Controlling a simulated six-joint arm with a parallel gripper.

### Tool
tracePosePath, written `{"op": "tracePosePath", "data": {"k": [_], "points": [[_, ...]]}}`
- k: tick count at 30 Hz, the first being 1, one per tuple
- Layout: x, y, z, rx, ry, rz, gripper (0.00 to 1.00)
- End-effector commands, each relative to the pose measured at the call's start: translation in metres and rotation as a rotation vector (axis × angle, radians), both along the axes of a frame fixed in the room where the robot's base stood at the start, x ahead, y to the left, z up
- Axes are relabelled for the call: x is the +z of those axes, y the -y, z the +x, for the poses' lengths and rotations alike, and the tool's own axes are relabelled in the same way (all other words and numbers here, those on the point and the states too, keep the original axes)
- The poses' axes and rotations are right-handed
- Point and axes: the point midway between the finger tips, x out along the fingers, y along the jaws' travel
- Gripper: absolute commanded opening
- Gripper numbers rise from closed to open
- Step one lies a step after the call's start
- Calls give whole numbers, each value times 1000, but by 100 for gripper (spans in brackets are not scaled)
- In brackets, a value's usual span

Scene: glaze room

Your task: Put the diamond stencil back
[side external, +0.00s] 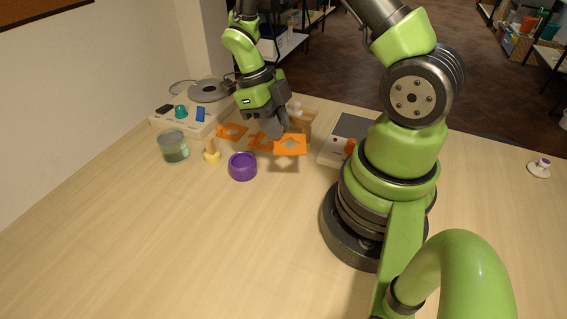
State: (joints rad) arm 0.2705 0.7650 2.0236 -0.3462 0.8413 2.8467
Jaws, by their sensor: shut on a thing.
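The diamond stencil (280,150) is a flat orange plate with a diamond-shaped hole. My gripper (277,131) is shut on it at its back left side, and the fingertips are partly hidden. The stencil is held roughly level above the table, with its shadow and a pale diamond patch of light below. Two other orange stencils, one at the left (231,132) and one in the middle (257,142), are to the left of it. A pale wooden stand shows a post with a round foot (211,155) at the left and another part (303,116) behind my gripper.
A purple round pot (243,167) stands in front of the stencils. A glass jar (173,147) and a white unit with a grey disc (188,120) are at the left. A grey-topped device (350,128) stands at the right. The front left table is clear.

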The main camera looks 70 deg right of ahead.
Motion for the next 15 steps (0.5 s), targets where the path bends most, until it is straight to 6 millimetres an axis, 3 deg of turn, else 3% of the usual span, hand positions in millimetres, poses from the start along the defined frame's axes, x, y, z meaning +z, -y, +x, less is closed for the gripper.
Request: {"op": "tracePosePath", "data": {"k": [3, 15], "points": [[-23, 0, -1, 1, -5, 2, 0], [-71, 0, 0, 4, -3, 2, 0]]}}
